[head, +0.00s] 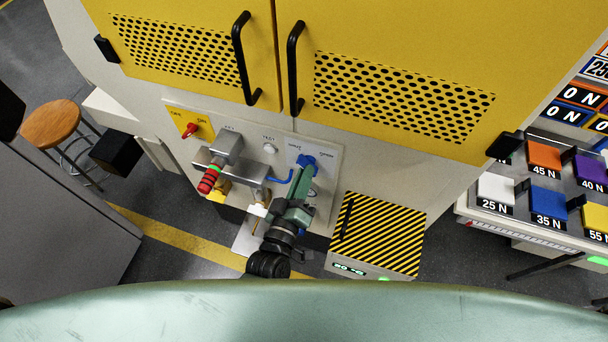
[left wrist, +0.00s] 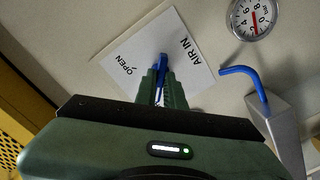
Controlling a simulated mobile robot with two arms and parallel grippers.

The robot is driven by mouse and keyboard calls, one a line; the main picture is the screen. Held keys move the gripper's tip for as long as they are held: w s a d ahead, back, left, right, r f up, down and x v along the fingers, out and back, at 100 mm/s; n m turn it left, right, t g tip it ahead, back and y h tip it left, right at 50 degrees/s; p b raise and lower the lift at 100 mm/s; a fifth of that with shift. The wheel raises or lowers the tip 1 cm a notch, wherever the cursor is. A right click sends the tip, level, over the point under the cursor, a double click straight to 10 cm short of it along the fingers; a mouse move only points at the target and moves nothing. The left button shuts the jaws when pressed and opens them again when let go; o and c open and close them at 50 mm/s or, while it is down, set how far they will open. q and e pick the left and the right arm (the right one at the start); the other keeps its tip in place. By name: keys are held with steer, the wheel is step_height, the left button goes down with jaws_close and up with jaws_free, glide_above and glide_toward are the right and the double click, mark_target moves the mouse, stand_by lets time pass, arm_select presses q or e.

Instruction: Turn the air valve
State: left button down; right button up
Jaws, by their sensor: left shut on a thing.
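The air valve has a blue handle (head: 308,161) on a light panel, beside lettering in the head view. In the left wrist view, the blue handle (left wrist: 163,62) stands on a white plate (left wrist: 193,47) marked AIR IN and OPEN. My left gripper (head: 304,172) reaches up to it from below. In the left wrist view the green fingers of my left gripper (left wrist: 162,80) are shut on the handle, one on each side. The fingers hide part of the handle and plate. My right gripper is not in view.
A pressure gauge (left wrist: 251,16) and a bent blue tube (left wrist: 246,73) are right of the valve in the left wrist view. Left of my arm is a grey fixture with a red-and-black grip (head: 208,180). A striped box (head: 384,232) stands to the right. Yellow doors (head: 290,20) rise above.

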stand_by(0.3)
arm_select(q)
steer(key=c, duration=1.5)
jaws_free()
steer(key=shift+s, duration=0.1)
steer(key=b+v, duration=0.1)
steer(key=v, duration=0.6)
steer(key=shift+s, duration=0.35)
steer(key=shift+a, duration=0.1)
